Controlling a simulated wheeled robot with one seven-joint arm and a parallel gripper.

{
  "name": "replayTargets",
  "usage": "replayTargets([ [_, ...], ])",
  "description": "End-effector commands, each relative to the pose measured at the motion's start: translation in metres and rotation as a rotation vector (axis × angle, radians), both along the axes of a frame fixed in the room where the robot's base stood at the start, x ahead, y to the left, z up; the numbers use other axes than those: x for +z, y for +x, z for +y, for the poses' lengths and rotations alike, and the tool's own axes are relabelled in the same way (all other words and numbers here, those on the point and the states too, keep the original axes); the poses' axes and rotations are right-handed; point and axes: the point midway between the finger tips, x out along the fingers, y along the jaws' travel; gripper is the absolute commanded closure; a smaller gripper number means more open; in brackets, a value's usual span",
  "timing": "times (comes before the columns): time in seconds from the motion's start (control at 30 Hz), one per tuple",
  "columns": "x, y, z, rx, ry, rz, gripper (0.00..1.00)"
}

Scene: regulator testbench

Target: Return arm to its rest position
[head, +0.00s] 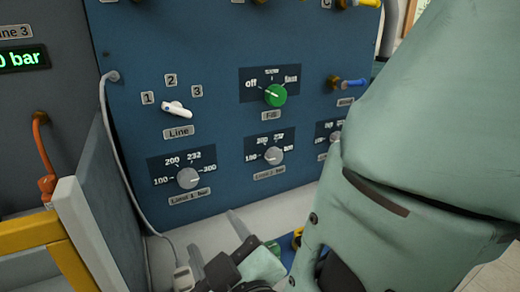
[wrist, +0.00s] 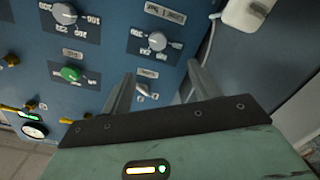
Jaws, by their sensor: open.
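My gripper (head: 217,242) is low in front of the blue panel (head: 225,55), at the bottom of the head view. Its two fingers (wrist: 158,86) stand apart in the wrist view, with nothing held between them. In the wrist view the white Line switch (wrist: 143,91) shows beyond the gap between the fingers; contact is not seen. My large pale green arm covers the right side of the head view and hides part of the panel.
The panel carries the Line switch (head: 177,108), a green Fill knob (head: 275,95), and grey limit knobs (head: 188,178). A grey cable (head: 112,150) hangs at left. A yellow frame (head: 40,240) and grey side wall (head: 90,215) stand at lower left.

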Motion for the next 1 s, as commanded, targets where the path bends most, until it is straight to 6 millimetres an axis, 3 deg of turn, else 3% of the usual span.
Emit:
replayTargets([
  [0.23,0.013,0.014,-0.01,0.06,0.004,0.387,0.39],
  [0.47,0.023,-0.001,-0.046,0.078,-0.074,0.779,0.39],
  [0.67,0.039,-0.028,-0.105,0.005,-0.203,1.077,0.39],
  [0.8,0.054,-0.051,-0.156,-0.102,-0.316,1.25,0.39],
  [1.0,0.072,-0.076,-0.213,-0.257,-0.437,1.4,0.39],
])
